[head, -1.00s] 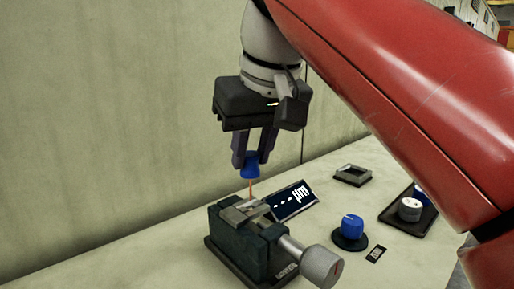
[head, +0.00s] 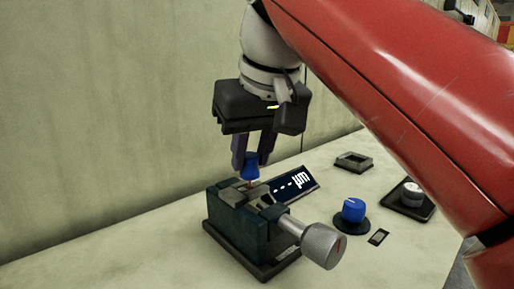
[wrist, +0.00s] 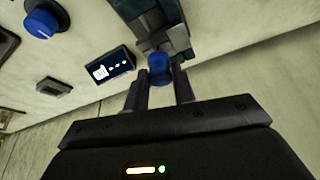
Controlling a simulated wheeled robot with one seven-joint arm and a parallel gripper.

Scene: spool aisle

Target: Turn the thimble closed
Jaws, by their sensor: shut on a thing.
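The thimble (head: 322,246) is a grey knurled cylinder with a red line on its end face, at the right end of the dark micrometer block (head: 232,228) in the head view. My gripper (head: 251,164) is shut on a blue holder (head: 251,168), also seen in the wrist view (wrist: 159,70). A thin orange-brown piece (head: 249,183) sticks down from the holder to the block's top, by the jaw gap. Whether its tip touches inside the gap is hidden. The thimble stands apart from my gripper, to its lower right.
A display (head: 294,184) showing dashes and "µm" stands behind the block. A blue knob (head: 353,210) on a dark disc, a small dark label (head: 379,237), an open square frame (head: 353,161) and a black tray (head: 389,200) with a white-topped piece lie right. The wall is close behind on the left.

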